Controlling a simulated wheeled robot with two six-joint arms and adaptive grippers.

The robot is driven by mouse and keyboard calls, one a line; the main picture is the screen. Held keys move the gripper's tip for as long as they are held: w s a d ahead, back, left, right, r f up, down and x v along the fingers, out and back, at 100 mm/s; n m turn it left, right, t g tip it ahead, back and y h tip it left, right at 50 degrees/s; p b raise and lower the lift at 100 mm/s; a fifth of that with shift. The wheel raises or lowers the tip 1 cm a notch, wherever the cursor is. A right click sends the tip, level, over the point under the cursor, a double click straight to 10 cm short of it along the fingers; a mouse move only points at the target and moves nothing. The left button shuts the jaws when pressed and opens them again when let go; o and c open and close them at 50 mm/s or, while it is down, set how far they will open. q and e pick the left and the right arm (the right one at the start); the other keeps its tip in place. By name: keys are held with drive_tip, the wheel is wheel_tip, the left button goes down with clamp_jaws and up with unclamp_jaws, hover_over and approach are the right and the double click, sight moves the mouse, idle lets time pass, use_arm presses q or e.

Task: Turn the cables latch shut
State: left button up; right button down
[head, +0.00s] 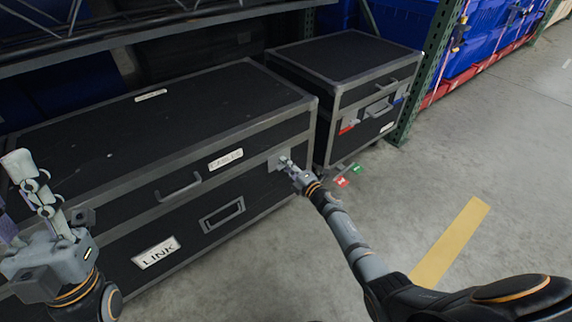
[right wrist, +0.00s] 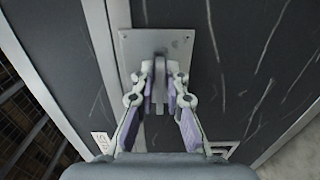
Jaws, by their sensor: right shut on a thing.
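The cables case (head: 190,170) is a large black flight case with metal edges. A label reading CABLES (head: 226,159) is on its front, near the top edge. Its latch sits on a metal plate (right wrist: 157,45) at the right end of the front. My right gripper (head: 285,162) reaches that plate, and its fingers hide most of the latch in the head view. In the right wrist view my right gripper (right wrist: 158,72) is closed around the narrow latch tab (right wrist: 158,88). My left gripper (head: 30,170) is raised at the left edge, away from the case, its fingers seeming apart.
A shelf beam (head: 150,32) crosses above the large case. Blue bins (head: 480,45) stand beyond a green post (head: 425,75). The floor (head: 400,220) at right is clear.

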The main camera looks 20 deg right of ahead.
drive_tip(key=c, duration=1.5)
unclamp_jaws()
drive_tip(key=v, duration=1.2)
